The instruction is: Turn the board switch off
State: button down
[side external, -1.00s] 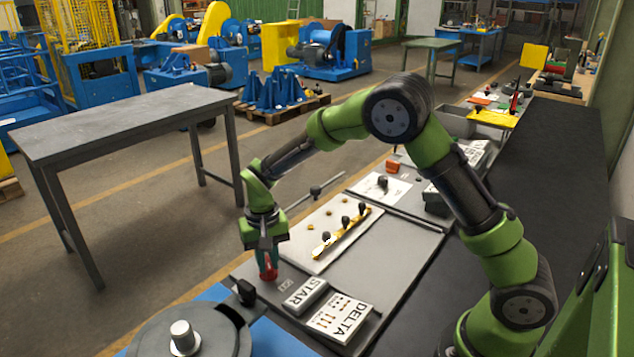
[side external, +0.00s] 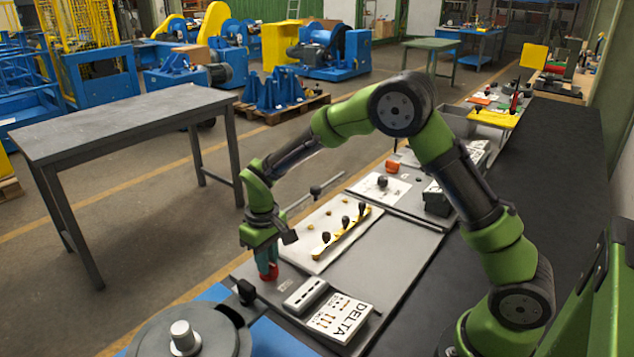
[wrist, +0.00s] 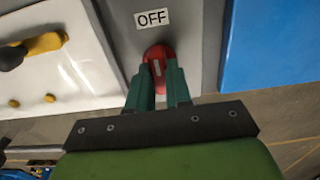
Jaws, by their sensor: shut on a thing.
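The red board switch (wrist: 157,55) stands on the grey board, with a white line on its face that runs roughly toward the OFF label (wrist: 152,18). In the side view the red switch (side external: 269,272) shows low between the fingers at the board's left end. My gripper (wrist: 160,85) is shut on the switch, with one green finger on each side of it. In the side view my gripper (side external: 267,262) points straight down over the switch. The lower part of the switch is partly hidden by the fingers.
A white plate with a yellow bar (side external: 341,234) and black knobs is behind. A grey round housing (side external: 195,335) stands in front. The board's middle is clear.

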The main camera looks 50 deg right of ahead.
jog(key=shift+r, duration=0.1)
jog(key=c, duration=1)
grip_release()
jog(key=shift+c, duration=0.2)
notch_tip(320, 180, up, 17)
jog(key=s+d+r+m+t+y, duration=0.1)
jog(key=s+m+t, duration=0.1)
jog(key=s, duration=0.9)
jog(key=s+d+r+m+t+y, duration=0.1)
jog(key=s+t, duration=0.4)
jog(key=s, duration=0.6)
jog(key=shift+d+r+m, duration=0.6)
jog(key=shift+r, duration=0.15)
